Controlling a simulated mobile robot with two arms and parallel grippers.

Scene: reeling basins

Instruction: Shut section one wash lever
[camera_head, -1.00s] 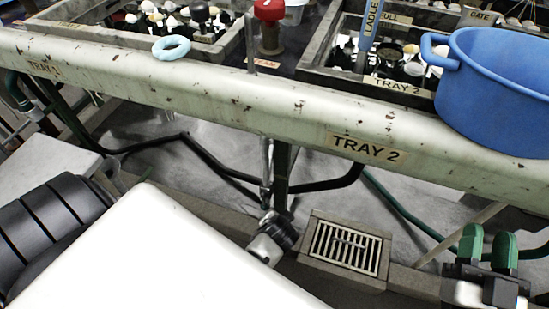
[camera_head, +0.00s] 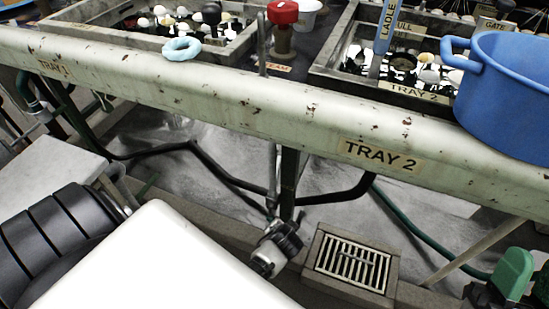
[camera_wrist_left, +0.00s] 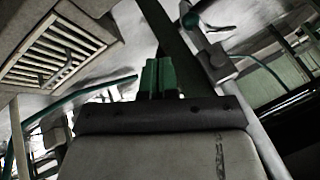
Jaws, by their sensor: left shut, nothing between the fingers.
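My left gripper shows in the left wrist view (camera_wrist_left: 160,78) with its two green fingers shut together and nothing between them. In the head view, a dark and pale wrist-like part (camera_head: 278,246) low beside the post appears to be mine; its fingers are not clear there.
A pale rail (camera_head: 230,95) crosses above the gripper, with a dark post (camera_head: 288,185) and thin metal rod (camera_head: 271,170) below it. A floor drain (camera_head: 353,259) lies right of the post.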

